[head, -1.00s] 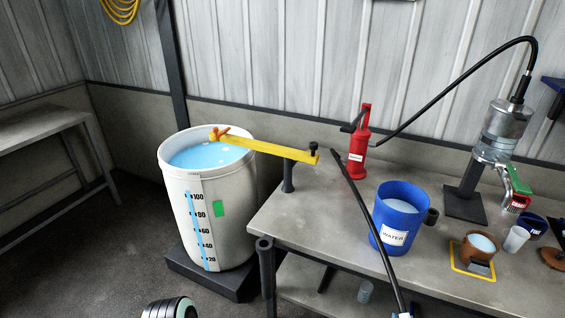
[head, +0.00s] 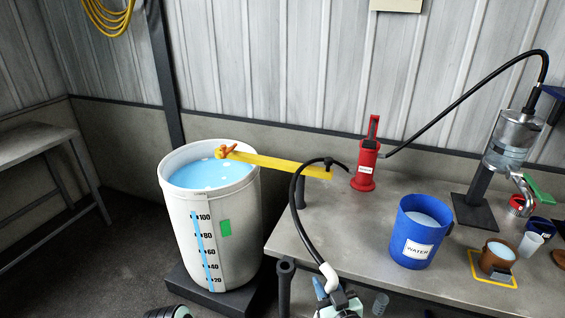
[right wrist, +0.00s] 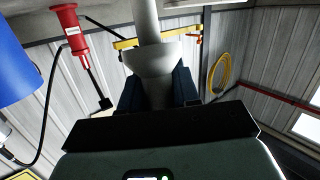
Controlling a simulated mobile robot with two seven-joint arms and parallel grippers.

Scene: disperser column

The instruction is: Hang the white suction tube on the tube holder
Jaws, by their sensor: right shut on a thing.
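The white suction tube (head: 328,275) is in my right gripper (head: 338,300), at the bottom of the head view in front of the table edge. In the right wrist view the pale tube (right wrist: 150,60) stands between the dark fingers, with a wider collar above them. A black hose (head: 298,215) arches from the tube up to the table's back. The yellow bar (head: 280,164) reaches from the table post over the barrel. Its orange clip (head: 226,151), apparently the tube holder, sits at the barrel end and is empty.
The white barrel (head: 210,235) of blue liquid stands left of the table (head: 345,235). A red pump (head: 366,165), a blue water bucket (head: 418,235) and a brown cup (head: 497,258) stand on the table. A metal disperser (head: 508,140) is at right.

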